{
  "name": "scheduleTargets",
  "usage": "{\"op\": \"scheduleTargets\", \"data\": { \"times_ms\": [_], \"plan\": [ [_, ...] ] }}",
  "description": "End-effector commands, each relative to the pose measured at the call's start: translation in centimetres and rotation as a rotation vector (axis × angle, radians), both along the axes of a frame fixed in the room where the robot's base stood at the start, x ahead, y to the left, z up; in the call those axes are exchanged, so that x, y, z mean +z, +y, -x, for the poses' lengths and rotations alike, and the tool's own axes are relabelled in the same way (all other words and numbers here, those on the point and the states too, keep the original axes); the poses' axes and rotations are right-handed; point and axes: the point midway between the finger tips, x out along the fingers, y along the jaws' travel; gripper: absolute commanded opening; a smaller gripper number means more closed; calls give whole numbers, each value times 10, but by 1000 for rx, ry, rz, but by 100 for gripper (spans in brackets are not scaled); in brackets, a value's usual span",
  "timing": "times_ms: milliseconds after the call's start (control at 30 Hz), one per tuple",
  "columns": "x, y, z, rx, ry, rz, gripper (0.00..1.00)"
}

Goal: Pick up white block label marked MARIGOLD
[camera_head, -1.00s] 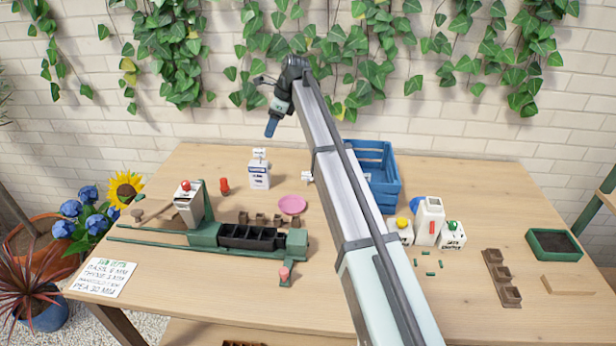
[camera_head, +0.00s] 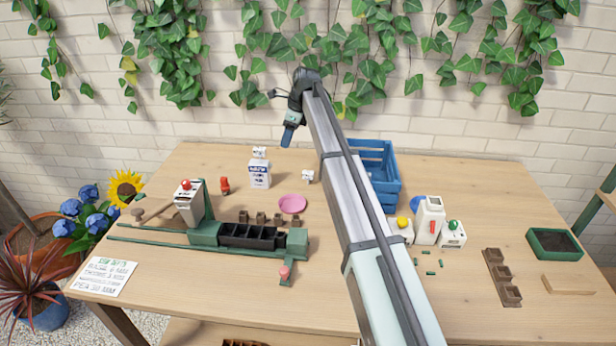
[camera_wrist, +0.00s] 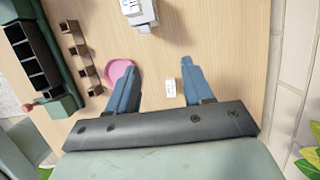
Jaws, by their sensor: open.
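A small white block label (camera_head: 308,176) with dark marks stands on the table right of a white printed box (camera_head: 260,174). What looks like the same label (camera_wrist: 170,88) shows in the wrist view between my fingers, below them on the table. The lettering on both is too small to read, so I cannot tell which says MARIGOLD. My gripper (camera_head: 288,136) is open and empty above the table, its blue fingers (camera_wrist: 157,72) spread on either side of the label in the wrist view.
A pink saucer (camera_head: 292,204) lies in front of the label, and it also shows in the wrist view (camera_wrist: 119,74). A blue crate (camera_head: 386,186) stands to the right, partly behind my arm. A green device with black cells (camera_head: 254,237) is in front.

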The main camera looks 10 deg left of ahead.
Motion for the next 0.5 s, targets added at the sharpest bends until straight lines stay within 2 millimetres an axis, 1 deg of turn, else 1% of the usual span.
{"op": "scheduleTargets", "data": {
  "times_ms": [267, 367, 500],
  "plan": [
    [-13, -16, -4, 239, -68, 66, 51],
    [-16, -20, -4, 352, -97, 86, 51],
    [-20, -28, -6, 562, -144, 118, 51]
  ]
}}
